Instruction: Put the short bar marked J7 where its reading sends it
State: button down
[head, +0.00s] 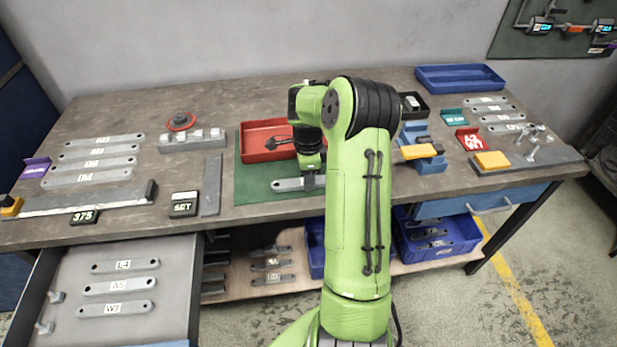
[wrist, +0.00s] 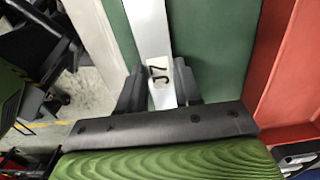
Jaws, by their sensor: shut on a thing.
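The short grey bar shows in the head view (head: 288,185) over the front of the green mat (head: 250,172). In the wrist view the bar (wrist: 148,28) runs up from between my fingers, and its white label reads J7. My gripper (wrist: 159,88) is shut on the bar at the labelled end. In the head view my gripper (head: 310,174) is at the bar's right end, partly hidden by my arm. I cannot tell whether the bar touches the mat. A display (head: 85,217) reads 375, beside a long steel rail (head: 85,200). A block (head: 184,205) reads SET.
A red tray (head: 255,130) stands behind the mat. Labelled bars lie in rows at left (head: 90,178) and right (head: 485,101), near purple (head: 35,168), teal (head: 452,116) and red (head: 469,139) signs. A blue-and-yellow fixture (head: 426,163) stands right of my arm. An open drawer (head: 165,265) holds bars.

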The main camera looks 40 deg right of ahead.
jog(key=c, duration=0.8)
grip_release()
jog(key=a+r+n+h+p, duration=0.1)
jog(key=a+r+n+p, duration=0.3)
jog(key=r, duration=1.3)
jog(key=s+a+r+n+t+h+b, duration=0.1)
jog(key=s+a+r+n, duration=0.2)
jog(key=a+n, duration=0.15)
jog(key=s+a+r+n+t, duration=0.1)
jog(key=s+a+r+n, duration=0.15)
jog(key=a, duration=0.35)
jog(key=s+a+n+t, duration=0.1)
jog(key=s+a+n, duration=0.2)
jog(key=s+n, duration=0.1)
jog(key=s+a+n+t+y, duration=0.1)
jog(key=s+a+n, duration=0.3)
jog(key=s+n, duration=0.1)
jog(key=s+a+n+t+y, duration=0.1)
jog(key=s+a+n, duration=0.3)
jog(key=s, duration=0.1)
jog(key=shift+a+f+n+t, duration=0.15)
jog(key=shift+n+t, duration=0.15)
jog(key=shift+n, duration=0.1)
